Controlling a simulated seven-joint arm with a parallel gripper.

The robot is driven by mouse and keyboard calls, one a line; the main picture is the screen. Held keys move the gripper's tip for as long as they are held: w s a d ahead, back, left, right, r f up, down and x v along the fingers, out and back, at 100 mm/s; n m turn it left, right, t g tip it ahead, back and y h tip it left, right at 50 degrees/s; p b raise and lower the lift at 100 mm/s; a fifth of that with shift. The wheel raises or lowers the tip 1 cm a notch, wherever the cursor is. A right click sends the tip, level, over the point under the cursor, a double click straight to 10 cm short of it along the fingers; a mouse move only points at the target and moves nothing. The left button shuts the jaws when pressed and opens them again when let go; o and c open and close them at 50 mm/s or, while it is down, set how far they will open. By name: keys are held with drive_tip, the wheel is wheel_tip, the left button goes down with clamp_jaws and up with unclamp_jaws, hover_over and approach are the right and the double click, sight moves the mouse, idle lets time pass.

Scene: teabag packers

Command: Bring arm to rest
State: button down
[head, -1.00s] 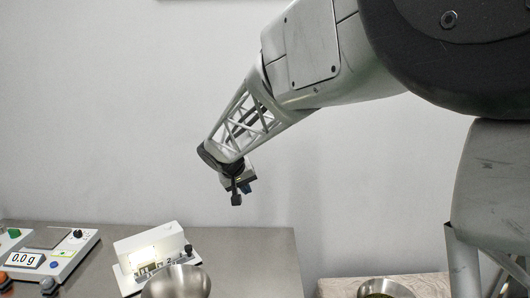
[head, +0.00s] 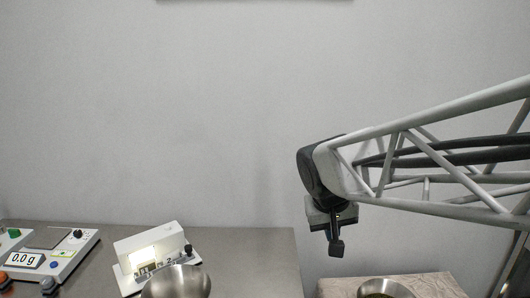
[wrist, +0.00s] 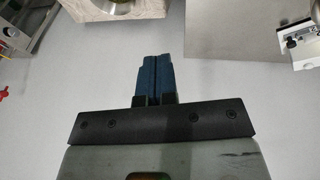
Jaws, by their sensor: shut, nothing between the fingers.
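My gripper (head: 336,246) hangs at the end of my arm in the head view, near the gap between the metal table and the wooden surface on the right. It points downward and touches nothing that I can see. In the wrist view, the blue fingers of my gripper (wrist: 154,78) lie side by side, shut, with nothing between them. Pale floor shows below them.
A scale (head: 62,258) reading 0.0 g stands on the metal table (head: 240,250), beside a white device (head: 148,250) and a metal bowl (head: 176,284). Another bowl (head: 385,289) sits on the wooden surface (head: 440,286) at the right. The wall behind is bare.

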drive_tip(key=s+d+f+y, duration=0.1)
drive_tip(key=s+d+f, duration=0.1)
drive_tip(key=s, duration=0.6)
drive_tip(key=s+d+f+m, duration=0.1)
drive_tip(key=s+d+f, duration=0.1)
drive_tip(key=s, duration=0.7)
drive_tip(key=shift+d+f+y, duration=0.15)
drive_tip(key=shift+d+y, duration=0.1)
drive_tip(key=shift+y, duration=0.15)
